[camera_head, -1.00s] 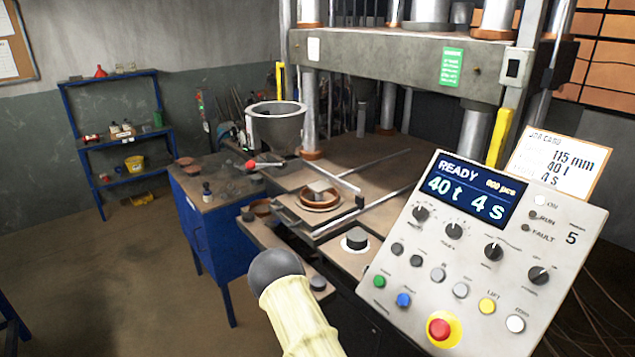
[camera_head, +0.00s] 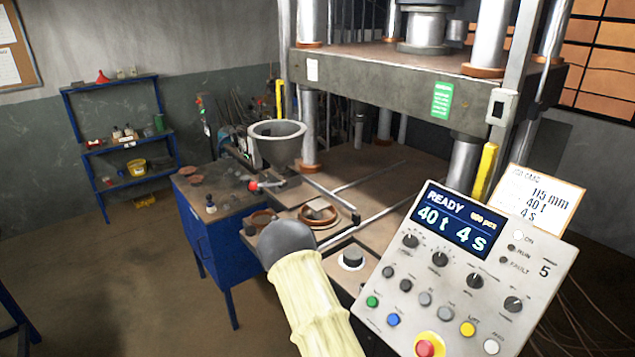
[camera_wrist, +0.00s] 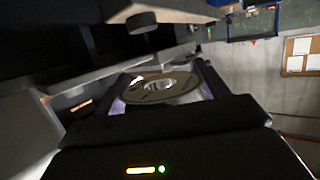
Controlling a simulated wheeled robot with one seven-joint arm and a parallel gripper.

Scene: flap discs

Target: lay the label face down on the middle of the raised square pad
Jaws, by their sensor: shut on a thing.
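The label is a round printed disc (camera_wrist: 165,86) with a hole in its middle, seen at a slant in the wrist view. My gripper (camera_wrist: 160,92) is shut on it, with a finger at each side. In the head view the dark end of my arm hides the gripper and label. A pale square piece (camera_head: 318,207), which looks like the raised square pad, sits within a brown ring on the press table. The dark end of my arm appears just left of and below it in the picture. I cannot tell the gripper's height over the table.
A control panel (camera_head: 465,280) stands close on the right. The press beam (camera_head: 400,85) spans above the table. A grey bowl (camera_head: 277,143) stands behind the ring, and metal rails (camera_head: 350,228) run beside it. A short grey cylinder (camera_head: 352,256) is nearer me.

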